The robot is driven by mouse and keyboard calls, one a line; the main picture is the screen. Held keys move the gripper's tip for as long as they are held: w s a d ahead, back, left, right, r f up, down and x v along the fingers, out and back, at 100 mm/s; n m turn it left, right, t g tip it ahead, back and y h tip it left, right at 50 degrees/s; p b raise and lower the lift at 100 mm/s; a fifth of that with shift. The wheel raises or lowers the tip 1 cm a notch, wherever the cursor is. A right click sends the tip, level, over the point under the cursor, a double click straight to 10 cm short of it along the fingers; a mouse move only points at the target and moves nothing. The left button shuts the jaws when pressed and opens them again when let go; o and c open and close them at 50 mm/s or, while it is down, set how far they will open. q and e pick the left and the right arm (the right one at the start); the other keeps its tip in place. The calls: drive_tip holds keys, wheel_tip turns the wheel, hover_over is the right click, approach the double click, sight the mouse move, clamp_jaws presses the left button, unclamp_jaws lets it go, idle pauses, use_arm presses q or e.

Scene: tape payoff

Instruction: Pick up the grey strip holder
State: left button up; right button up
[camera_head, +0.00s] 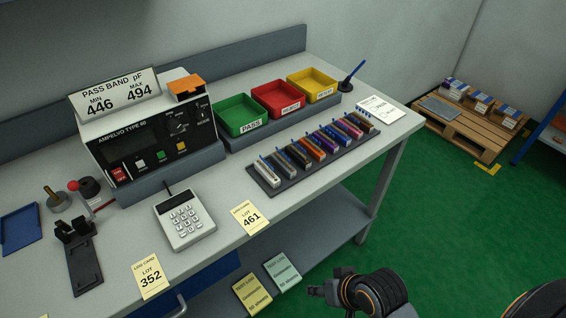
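Several narrow strip holders of different colours stand side by side in a dark rack (286,190) on the bench. The nearest, at the left end, is a pale grey to off-white holder (263,174). Beside it stands a darker grey holder (281,164). I cannot tell for sure which is the grey strip holder. My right gripper (315,291) is at the bottom of the view, in front of the bench and well apart from the rack. Its fingers are small and dark, so their opening is unclear. My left gripper is out of view.
Green (239,113), red (279,98) and yellow (312,84) trays stand behind the rack. A tester (146,142), a keypad device (184,218) and lot cards (250,217) are to the left. A pallet (470,124) lies on the floor at right.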

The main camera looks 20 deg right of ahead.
drive_tip(key=w+a+r+m+t+y, duration=0.3)
drive_tip(key=w+r+m+y, duration=0.15)
drive_tip(key=r+m, duration=0.2)
drive_tip(key=m+t, duration=0.9)
drive_tip(key=m, duration=1.4)
approach(283, 154)
drive_tip(key=shift+m+h, duration=0.25)
drive_tip(key=shift+h, duration=0.1)
drive_tip(key=p+x, duration=0.2)
drive_tip(key=x, duration=0.2)
drive_tip(key=shift+w+a+r, duration=0.1)
drive_tip(key=shift+a, duration=0.05)
drive_tip(key=shift+f+x, duration=0.15)
drive_tip(key=shift+x, duration=1.4)
drive_tip(key=shift+f+x, duration=0.2)
drive_tip(key=shift+x, duration=1.3)
clamp_jaws()
